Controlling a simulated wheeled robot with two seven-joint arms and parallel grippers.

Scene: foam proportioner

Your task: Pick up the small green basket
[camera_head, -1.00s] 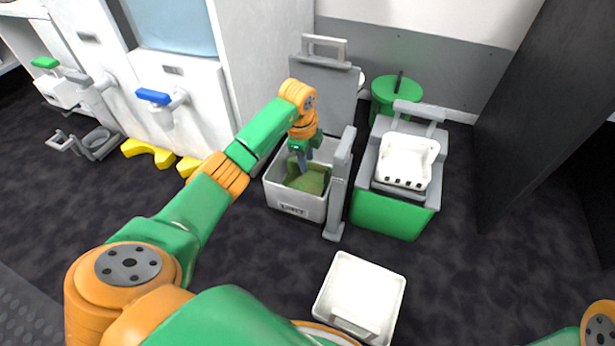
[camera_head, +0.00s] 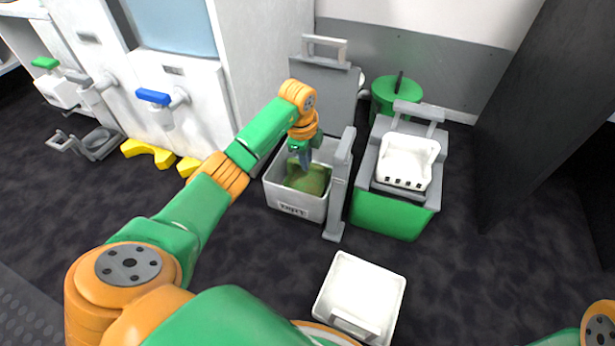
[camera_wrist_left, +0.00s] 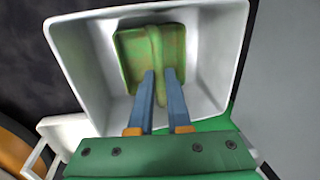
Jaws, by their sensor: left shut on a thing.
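The small green basket (camera_head: 315,181), mottled green and brown, sits inside a white bin (camera_head: 287,199) on the floor. My left gripper (camera_head: 305,165) reaches down into the bin from above. In the left wrist view, its two blue-grey fingers (camera_wrist_left: 160,74) straddle a raised green ridge down the middle of the basket (camera_wrist_left: 133,60) and are shut on it. The bin walls (camera_wrist_left: 75,47) surround the basket there. The basket's underside is hidden, so I cannot tell whether it touches the bin floor. My right gripper is out of view.
A grey upright lid (camera_head: 325,88) stands behind the bin. To its right is a green box (camera_head: 388,214) with a white basket (camera_head: 405,162) on top. A green round bin (camera_head: 395,98) stands behind. An empty white tray (camera_head: 365,287) lies in front. Dark floor is clear at right.

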